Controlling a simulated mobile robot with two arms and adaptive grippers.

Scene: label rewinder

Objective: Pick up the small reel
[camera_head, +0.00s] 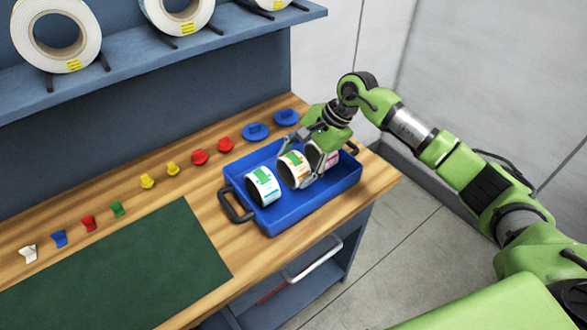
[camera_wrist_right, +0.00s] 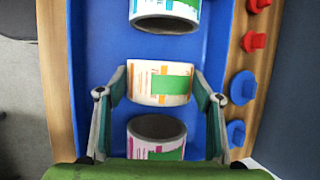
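Three small reels lie on their sides in a row in a blue tray (camera_head: 278,222). The front one (camera_head: 262,187) has a teal and green label; it also shows at the top of the wrist view (camera_wrist_right: 165,12). The middle reel (camera_head: 292,169) has an orange and green label. The third reel (camera_wrist_right: 156,138) has a magenta and green label and is partly hidden by my gripper in the head view. My right gripper (camera_wrist_right: 160,80) is open, with one finger on each side of the middle reel. Contact is not clear. My left gripper is not in view.
The tray with dark handles (camera_head: 235,205) sits at the right end of the wooden bench. Coloured knobs and clips (camera_head: 147,181) line the bench's back. A green mat (camera_head: 130,265) lies at left. Large label rolls (camera_head: 57,35) stand on a shelf above.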

